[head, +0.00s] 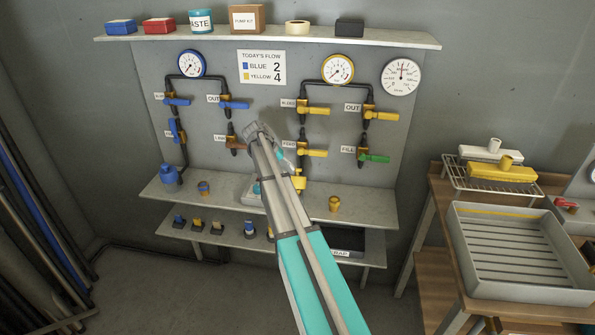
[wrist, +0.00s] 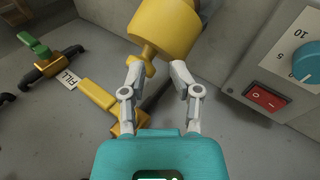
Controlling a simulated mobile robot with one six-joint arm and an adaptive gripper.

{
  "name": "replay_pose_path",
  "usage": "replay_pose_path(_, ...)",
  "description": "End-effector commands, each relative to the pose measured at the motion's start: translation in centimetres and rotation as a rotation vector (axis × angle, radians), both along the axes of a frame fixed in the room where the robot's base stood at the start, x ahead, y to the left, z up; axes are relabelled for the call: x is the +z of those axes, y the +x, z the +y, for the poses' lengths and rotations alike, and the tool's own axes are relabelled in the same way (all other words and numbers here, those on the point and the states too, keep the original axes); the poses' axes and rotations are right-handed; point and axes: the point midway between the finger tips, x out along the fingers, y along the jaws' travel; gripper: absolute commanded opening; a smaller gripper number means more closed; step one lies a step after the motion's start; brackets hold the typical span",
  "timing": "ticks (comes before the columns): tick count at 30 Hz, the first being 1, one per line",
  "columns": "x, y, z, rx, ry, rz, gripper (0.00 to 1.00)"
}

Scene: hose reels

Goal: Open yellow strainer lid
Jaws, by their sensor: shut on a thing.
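The yellow strainer (head: 299,182) hangs at the foot of the yellow pipe line, partly hidden by my arm in the head view. In the wrist view its yellow rounded body (wrist: 166,30) fills the top middle, with a small yellow tab (wrist: 149,55) sticking out toward me. My gripper (wrist: 156,68) has its two pale fingers on either side of this tab and is shut on it. I cannot tell how far the lid is open.
A yellow-handled valve (wrist: 98,95) lies close left of the fingers. A green-handled valve (wrist: 38,48) is beyond it, by the FILL label. A grey box with a red switch (wrist: 264,97) and teal knob stands close right. A loose yellow fitting (head: 334,203) sits on the shelf.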

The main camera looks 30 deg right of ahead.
Motion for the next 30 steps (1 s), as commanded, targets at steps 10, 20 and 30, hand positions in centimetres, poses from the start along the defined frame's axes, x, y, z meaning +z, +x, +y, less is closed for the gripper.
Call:
replay_pose_path(10,5.3,-7.2,9.2,0.151,0.166,-0.031,0.00)
replay_pose_path(20,10.2,-14.7,17.4,0.297,0.331,-0.063,0.00)
replay_pose_path(30,14.9,-22.1,24.2,0.436,0.485,-0.096,0.00)
